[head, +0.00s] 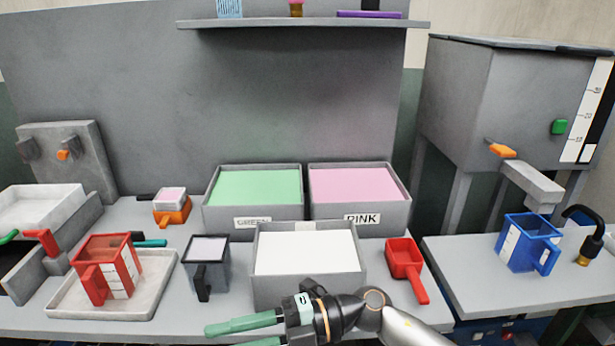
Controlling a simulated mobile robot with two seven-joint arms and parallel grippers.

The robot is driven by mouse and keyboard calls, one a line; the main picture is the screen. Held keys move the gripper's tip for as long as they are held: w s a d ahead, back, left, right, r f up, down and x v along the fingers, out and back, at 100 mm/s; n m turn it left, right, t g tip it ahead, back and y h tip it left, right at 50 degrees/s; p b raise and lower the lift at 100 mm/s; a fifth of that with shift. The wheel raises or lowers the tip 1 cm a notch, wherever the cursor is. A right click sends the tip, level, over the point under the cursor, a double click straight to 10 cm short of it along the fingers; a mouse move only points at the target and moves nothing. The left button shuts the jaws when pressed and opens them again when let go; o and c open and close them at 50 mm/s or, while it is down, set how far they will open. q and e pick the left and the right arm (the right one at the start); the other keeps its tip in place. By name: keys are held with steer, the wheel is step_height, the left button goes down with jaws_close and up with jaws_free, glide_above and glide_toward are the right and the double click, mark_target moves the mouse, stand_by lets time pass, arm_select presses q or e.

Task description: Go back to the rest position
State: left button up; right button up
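My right gripper (222,337) is at the bottom middle of the head view, its arm coming in from the lower right. Its two green fingers point left and stand apart, with nothing seen between them; the lower finger is partly cut off by the frame edge. It is in front of the white-filled bin (305,286), over the front of the table. My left gripper is not in view.
A red jug (108,262) stands on a tray (65,300) at left. A dark jug (208,262), a red scoop (405,260) and the green (253,226) and pink (360,218) bins surround the white-filled bin. A blue jug (524,240) stands on the right table.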

steer(key=w+d+f+m+t+h, duration=0.35)
steer(key=d+f+m+t, duration=0.2)
steer(key=m+t, duration=0.55)
steer(key=w+d+f+m+t+h, duration=0.2)
steer(key=w+d+f+m+t, duration=0.2)
steer(key=d+m+t, duration=0.55)
steer(key=s+d+f+m+g+h, duration=0.3)
steer(key=s+d+f+m, duration=0.3)
steer(key=f, duration=0.5)
steer(key=s+d+f+m+g+h+p, duration=0.1)
steer(key=s+d+f+m+g+h, duration=0.3)
steer(key=s+f, duration=0.6)
steer(key=shift+s+d+f+m+h, duration=0.4)
steer(key=shift+d+m+h, duration=0.85)
steer(key=shift+d+m, duration=0.2)
